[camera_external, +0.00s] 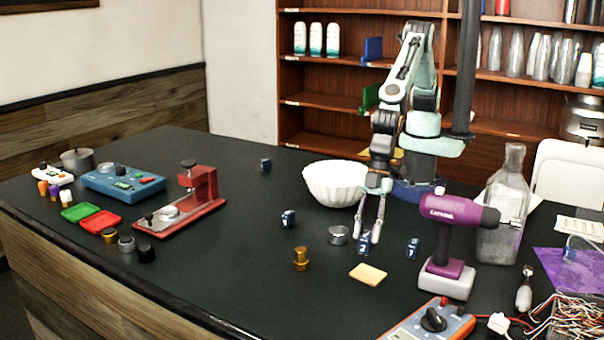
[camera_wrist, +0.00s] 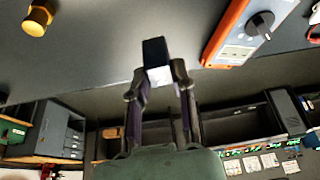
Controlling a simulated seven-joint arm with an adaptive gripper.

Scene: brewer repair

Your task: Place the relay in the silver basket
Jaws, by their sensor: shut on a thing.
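My gripper (camera_external: 370,232) reaches down over the middle of the black counter. It is shut on a small dark blue relay (camera_external: 364,243) with white markings. In the wrist view the relay (camera_wrist: 155,52) shows as a dark block with a white face between my fingertips (camera_wrist: 158,76). I cannot tell whether it touches the counter. A small round silver basket (camera_external: 338,235) stands on the counter just left of my gripper, apart from it. The basket is not visible in the wrist view. Similar blue blocks stand to the right (camera_external: 413,248) and left (camera_external: 288,218).
A white fluted bowl (camera_external: 333,183) stands behind the basket. A brass cylinder (camera_external: 301,259) and a tan pad (camera_external: 368,274) lie in front. A purple drill-like tool (camera_external: 447,240) and an orange multimeter (camera_external: 432,322) are at right. The counter left of the basket has free room.

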